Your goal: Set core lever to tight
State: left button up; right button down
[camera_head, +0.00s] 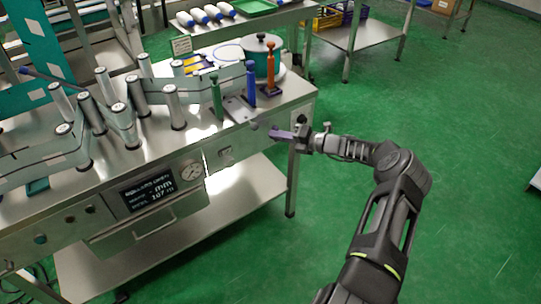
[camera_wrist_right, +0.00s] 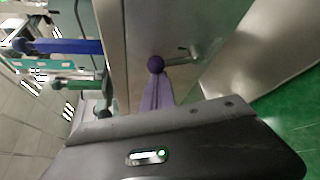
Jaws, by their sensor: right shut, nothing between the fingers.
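A small dark ball knob (camera_head: 254,124) sits at the right end of the steel machine bench, near its front edge; I take it as the core lever's knob. In the right wrist view the knob (camera_wrist_right: 155,64) looks dark purple, with a short grey rod beside it. My right gripper (camera_head: 274,133) comes in from the right, with its lilac fingers shut and empty. Its fingertips (camera_wrist_right: 157,82) point at the knob and lie very close to it; I cannot tell whether they touch. The lever's setting marks are not readable. My left gripper is out of view.
Green (camera_head: 215,98), blue (camera_head: 250,84) and orange (camera_head: 270,68) upright handles stand behind the knob. Several steel rollers (camera_head: 174,107) fill the bench to the left. A gauge (camera_head: 191,171) and display (camera_head: 148,190) are on the front.

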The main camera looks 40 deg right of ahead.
jog(key=shift+d+m, duration=0.35)
jog(key=shift+m, duration=0.15)
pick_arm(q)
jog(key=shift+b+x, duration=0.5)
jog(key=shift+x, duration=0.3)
pick_arm(e)
jog(key=shift+d+r, duration=0.15)
jog(key=shift+d, duration=0.15)
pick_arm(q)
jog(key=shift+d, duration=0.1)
pick_arm(e)
jog(key=shift+d+r, duration=0.1)
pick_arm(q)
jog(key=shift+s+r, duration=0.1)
